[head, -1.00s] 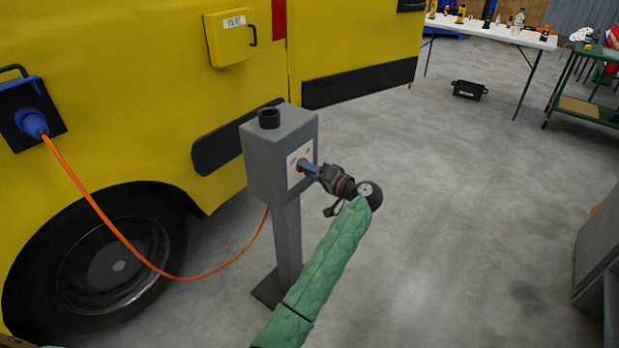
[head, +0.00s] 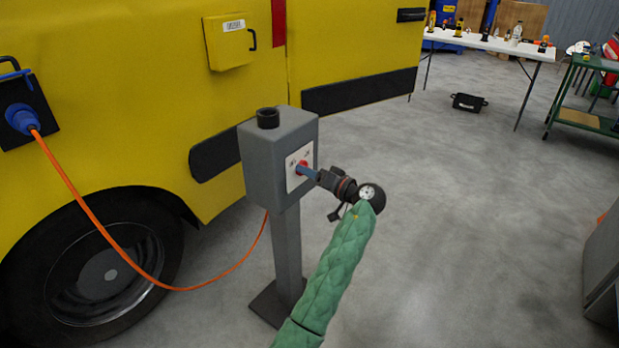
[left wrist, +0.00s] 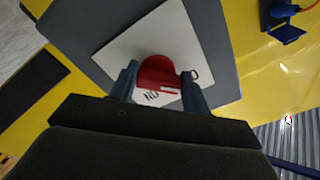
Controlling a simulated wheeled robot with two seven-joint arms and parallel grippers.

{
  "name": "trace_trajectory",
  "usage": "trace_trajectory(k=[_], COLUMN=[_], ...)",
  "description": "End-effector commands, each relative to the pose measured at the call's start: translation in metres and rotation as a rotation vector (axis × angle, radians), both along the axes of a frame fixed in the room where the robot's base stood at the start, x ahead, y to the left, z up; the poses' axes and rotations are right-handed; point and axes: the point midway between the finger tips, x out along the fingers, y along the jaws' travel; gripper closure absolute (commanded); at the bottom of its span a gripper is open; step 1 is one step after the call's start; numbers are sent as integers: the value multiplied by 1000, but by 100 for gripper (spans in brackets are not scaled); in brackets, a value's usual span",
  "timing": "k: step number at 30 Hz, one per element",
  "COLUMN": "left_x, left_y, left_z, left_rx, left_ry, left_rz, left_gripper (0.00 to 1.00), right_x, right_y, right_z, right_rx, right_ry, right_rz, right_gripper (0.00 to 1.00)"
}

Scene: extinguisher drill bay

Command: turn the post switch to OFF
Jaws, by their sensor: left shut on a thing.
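The post switch is a red round knob (left wrist: 158,72) on a white plate (left wrist: 118,42) on the side of a grey post box (head: 268,165). In the left wrist view, a white mark shows on the knob's lower right, close to the "ON" lettering, which appears upside down. Another label at the right is mostly hidden by a finger. My left gripper (head: 303,169) is shut on the knob, with one blue-grey finger on each side of it. In the head view the fingers hide most of the knob. My right gripper is not in view.
A yellow vehicle (head: 120,110) stands close behind and left of the post. An orange cable (head: 95,235) runs from a blue plug (head: 22,119) on the vehicle to the post. A white table (head: 480,42) and a green cart (head: 590,75) stand far right. Floor right of the post is clear.

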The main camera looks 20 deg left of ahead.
Motion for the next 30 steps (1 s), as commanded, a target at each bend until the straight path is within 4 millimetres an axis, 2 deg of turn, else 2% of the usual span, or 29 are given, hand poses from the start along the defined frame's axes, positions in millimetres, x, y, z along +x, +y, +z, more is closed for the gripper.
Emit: trace_trajectory(k=[12, 13, 16, 30], left_x=[0, 0, 0, 1], left_y=[-1, -1, 0, 2], left_z=[-3, -3, -2, -1], left_rx=[-4, -4, -4, -2], left_ry=[-3, -3, -3, -4], left_rz=[0, 0, 0, -1], left_gripper=[75, 49, 31, 31], right_x=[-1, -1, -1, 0], right_y=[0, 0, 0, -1], right_z=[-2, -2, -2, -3], right_rx=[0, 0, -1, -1], right_ry=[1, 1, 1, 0], right_rz=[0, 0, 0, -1], right_gripper=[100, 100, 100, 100])
